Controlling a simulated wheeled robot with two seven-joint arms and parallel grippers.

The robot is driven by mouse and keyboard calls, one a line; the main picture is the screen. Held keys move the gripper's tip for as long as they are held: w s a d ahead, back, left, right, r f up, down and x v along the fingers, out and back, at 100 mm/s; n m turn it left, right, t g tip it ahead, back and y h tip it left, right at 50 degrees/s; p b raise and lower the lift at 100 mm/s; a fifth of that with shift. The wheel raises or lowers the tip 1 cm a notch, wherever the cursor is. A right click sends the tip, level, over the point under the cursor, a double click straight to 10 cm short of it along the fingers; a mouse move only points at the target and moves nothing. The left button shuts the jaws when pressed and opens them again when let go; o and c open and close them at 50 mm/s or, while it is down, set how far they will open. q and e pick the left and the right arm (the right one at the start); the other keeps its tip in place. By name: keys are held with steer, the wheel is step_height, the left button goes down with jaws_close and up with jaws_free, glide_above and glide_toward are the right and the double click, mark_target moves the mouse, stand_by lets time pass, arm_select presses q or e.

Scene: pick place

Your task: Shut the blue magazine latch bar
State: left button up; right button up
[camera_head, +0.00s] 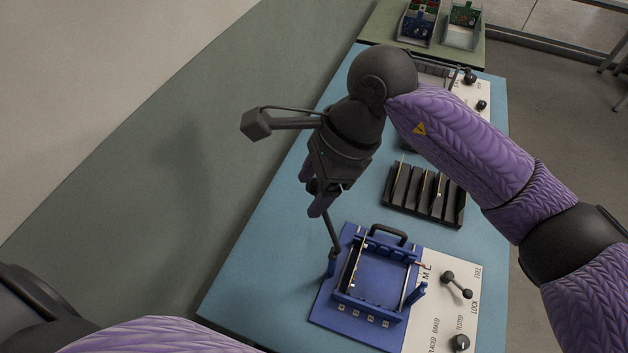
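The blue magazine (385,277) is an open frame on a blue base plate at the front of the table, with a black handle at its far side. A thin dark latch bar (330,228) rises from a blue post at the frame's left corner. It stands tilted up, clear of the frame. A blue upright catch (414,296) stands at the right corner. My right gripper (313,188) reaches down to the bar's top end, which lies between its dark fingers. Whether they press on it is unclear. My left gripper is out of view; only my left arm shows at the bottom left.
A white panel (437,308) with a lever (456,285) and a knob (460,342) lies right of the magazine. A black slotted rack (424,196) stands behind it. Trays with circuit boards (418,22) stand on the far green table. The blue table's left side is clear.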

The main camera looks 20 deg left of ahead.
jaws_close()
stand_by(1.2)
